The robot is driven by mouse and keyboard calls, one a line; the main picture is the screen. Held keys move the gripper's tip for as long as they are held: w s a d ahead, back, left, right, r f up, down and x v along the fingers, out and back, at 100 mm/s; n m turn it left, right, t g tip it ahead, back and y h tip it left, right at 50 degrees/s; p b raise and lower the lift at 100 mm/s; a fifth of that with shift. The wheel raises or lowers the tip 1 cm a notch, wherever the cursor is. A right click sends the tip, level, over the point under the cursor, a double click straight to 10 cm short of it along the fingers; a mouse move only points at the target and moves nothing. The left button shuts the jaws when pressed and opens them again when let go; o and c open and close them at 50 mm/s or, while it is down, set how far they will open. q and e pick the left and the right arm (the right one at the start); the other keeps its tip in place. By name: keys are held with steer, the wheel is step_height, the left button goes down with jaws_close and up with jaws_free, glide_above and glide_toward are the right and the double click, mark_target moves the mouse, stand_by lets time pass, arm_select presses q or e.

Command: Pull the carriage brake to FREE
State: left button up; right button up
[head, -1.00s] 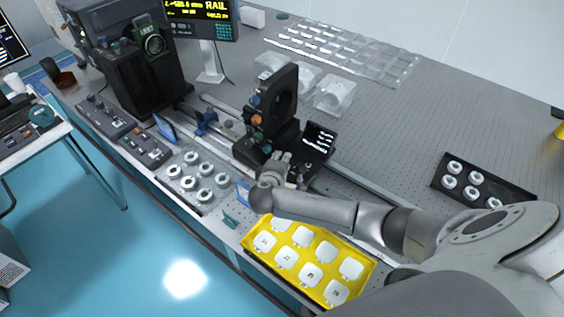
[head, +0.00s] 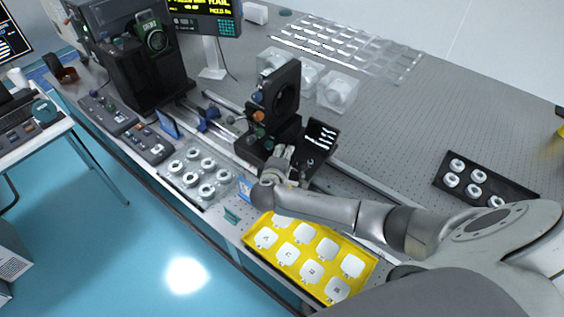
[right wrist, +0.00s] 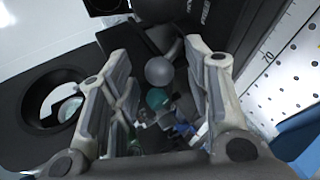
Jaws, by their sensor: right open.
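The black carriage (head: 262,150) sits on the rail and carries an upright ring mount (head: 283,95) with orange and blue knobs. My right gripper (head: 284,158) is at the front of the carriage, partly hiding it. In the right wrist view my right gripper (right wrist: 160,95) is open, its fingers on either side of a grey ball knob (right wrist: 158,71). The knob appears between the fingers, with gaps on both sides; I cannot tell its depth. A teal knob (right wrist: 157,99) shows below it in the picture. I cannot read the brake's setting. My left gripper is not in view.
A yellow tray (head: 250,240) of white pieces lies just in front of my right forearm. A tray of round parts (head: 197,174) is to its left. Clear boxes (head: 337,92) stand behind the carriage. A black tray (head: 515,190) lies at right.

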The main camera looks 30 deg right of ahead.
steer(key=v, duration=1.2)
steer(key=shift+f, duration=0.1)
